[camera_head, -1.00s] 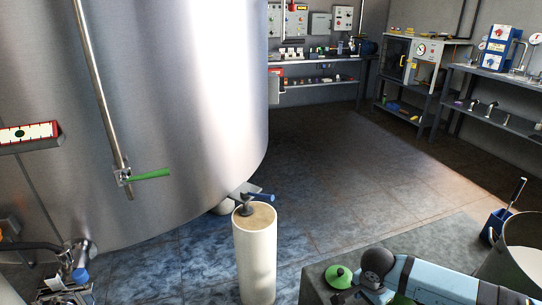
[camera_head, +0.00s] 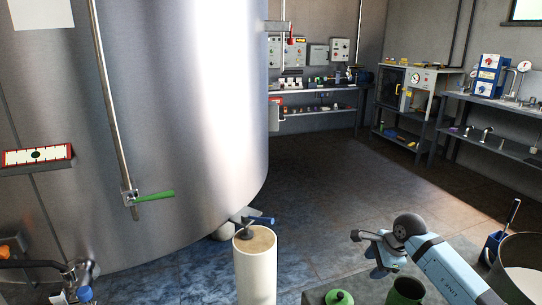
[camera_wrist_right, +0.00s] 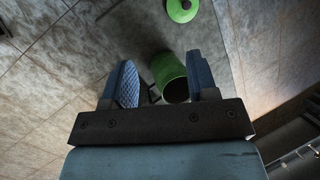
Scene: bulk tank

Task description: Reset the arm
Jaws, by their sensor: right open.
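My right gripper (camera_head: 372,254) is open and empty, above the right end of a low surface in the head view. Its two blue finger pads (camera_wrist_right: 162,82) are spread apart in the right wrist view. A green open container (camera_head: 405,291) stands below my right wrist. In the wrist view the container (camera_wrist_right: 170,78) shows beyond the fingers, close to the right one; I cannot tell the exact gap. A round green lid (camera_head: 340,297) lies to its left, and the lid (camera_wrist_right: 182,9) is also at the top of the wrist view. My left gripper is out of view.
A large steel tank (camera_head: 190,120) with a green-handled valve (camera_head: 154,196) fills the left. A pale pillar (camera_head: 255,268) stands in front of it. Workbenches line the back; the middle floor is clear.

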